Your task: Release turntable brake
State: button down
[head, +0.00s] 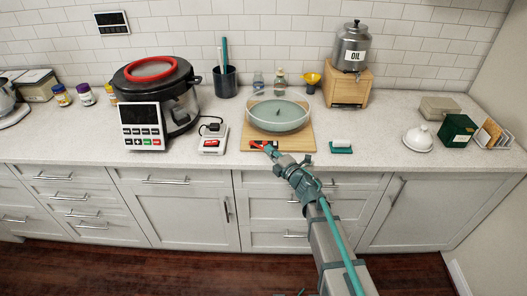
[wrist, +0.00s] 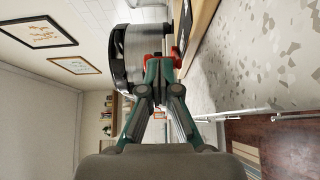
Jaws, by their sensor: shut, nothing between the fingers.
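A pale green round dish (head: 278,116) sits on a wooden board (head: 303,135) on the counter, and looks like the turntable. A small dark block with a red lever, probably the brake (head: 257,144), is at the board's front edge. My gripper (head: 271,150) reaches in from the lower right, its tips at or just beside the red part. In the wrist view my gripper (wrist: 160,68) has its fingertips together, with a red part (wrist: 176,61) right beside them. I cannot tell whether they touch. The fingers partly hide the brake.
A large cooker (head: 158,98) and a white box with a red switch (head: 211,139) stand to the left. A teal-handled brush-like item (head: 340,147) lies to the right. An oil dispenser (head: 351,47) stands on a wooden stand behind.

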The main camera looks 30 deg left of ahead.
aim_at(276, 145)
jog(key=shift+w+d, duration=0.1)
jog(key=shift+w, duration=2.1)
jog(key=shift+s+d, duration=0.1)
jog(key=s+d, duration=0.3)
jog(key=shift+d+b, duration=0.1)
jog(key=shift+b, duration=0.2)
jog(key=d+b, duration=0.2)
jog(key=d, duration=0.7)
jog(key=shift+w+d+b, duration=0.3)
jog(key=shift+w, duration=0.05)
